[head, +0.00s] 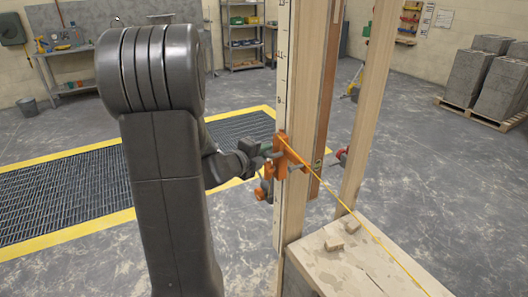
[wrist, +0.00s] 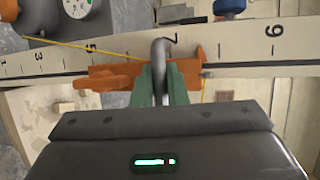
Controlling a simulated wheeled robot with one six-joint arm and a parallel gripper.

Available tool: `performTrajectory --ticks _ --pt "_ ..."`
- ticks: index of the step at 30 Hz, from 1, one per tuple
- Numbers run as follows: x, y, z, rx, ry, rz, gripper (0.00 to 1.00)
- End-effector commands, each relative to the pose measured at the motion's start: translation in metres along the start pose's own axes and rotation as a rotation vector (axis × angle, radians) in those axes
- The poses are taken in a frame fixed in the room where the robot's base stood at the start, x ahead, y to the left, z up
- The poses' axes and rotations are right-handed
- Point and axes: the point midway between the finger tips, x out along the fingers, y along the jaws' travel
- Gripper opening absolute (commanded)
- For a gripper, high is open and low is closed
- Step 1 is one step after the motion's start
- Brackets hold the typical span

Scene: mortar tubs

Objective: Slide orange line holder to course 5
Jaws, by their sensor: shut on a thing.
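The orange line holder (head: 281,158) sits on a pale wooden post with a marked scale (head: 284,60) in the head view. In the wrist view, the holder (wrist: 105,78) lies across the scale (wrist: 235,52), its orange parts spanning from near 5 to just past 7. The exact mark it lines up with is partly hidden by my fingers. My gripper (head: 262,160) reaches the holder from the left. Its green fingers (wrist: 160,82) are shut on the holder's grey curved bar (wrist: 160,58). A yellow line (head: 372,230) runs from the holder down to the right.
A block-topped ledge (head: 365,262) with small wooden pieces (head: 340,233) stands right of the post. A second wooden upright (head: 368,110) rises behind. A floor grate with yellow edging (head: 70,200) lies at left. Grey blocks on a pallet (head: 470,105) stand far right.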

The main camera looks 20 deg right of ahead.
Motion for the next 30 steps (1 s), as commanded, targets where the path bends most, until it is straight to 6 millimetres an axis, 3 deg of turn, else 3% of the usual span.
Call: performTrajectory --ticks 1,21,30 --pt "0.003 0.016 -0.002 -0.001 0.001 0.004 0.0" --pt "0.029 0.143 -0.012 -0.001 0.003 0.004 0.0" --pt "0.035 0.172 -0.015 -0.001 0.003 0.004 0.0"
